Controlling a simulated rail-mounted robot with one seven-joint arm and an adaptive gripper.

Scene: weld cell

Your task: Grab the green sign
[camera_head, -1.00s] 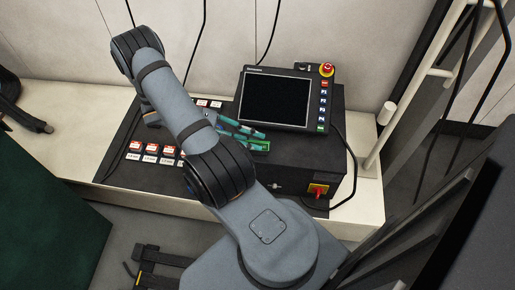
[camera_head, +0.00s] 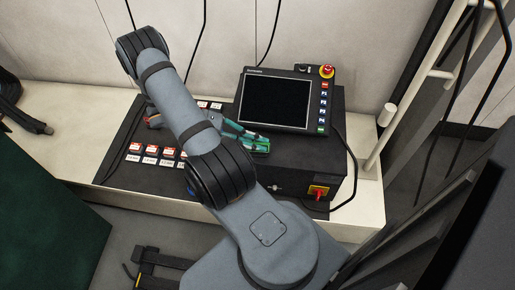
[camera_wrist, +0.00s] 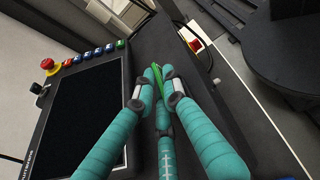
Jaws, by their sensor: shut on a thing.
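The green sign (camera_wrist: 158,78) is a thin bright green piece seen nearly edge-on in the wrist view. My gripper (camera_wrist: 157,88) has teal fingers that close on it from both sides. In the head view my gripper (camera_head: 258,143) is over the black control box, just below the screen. The green sign is hard to tell apart from the teal fingers there, and my arm covers part of the hand.
A control panel with a dark screen (camera_head: 276,102) and a red emergency button (camera_head: 327,71) stands close behind my gripper. Labelled switches (camera_head: 152,153) are on the left. A red-and-yellow switch (camera_head: 318,192) is on the box front.

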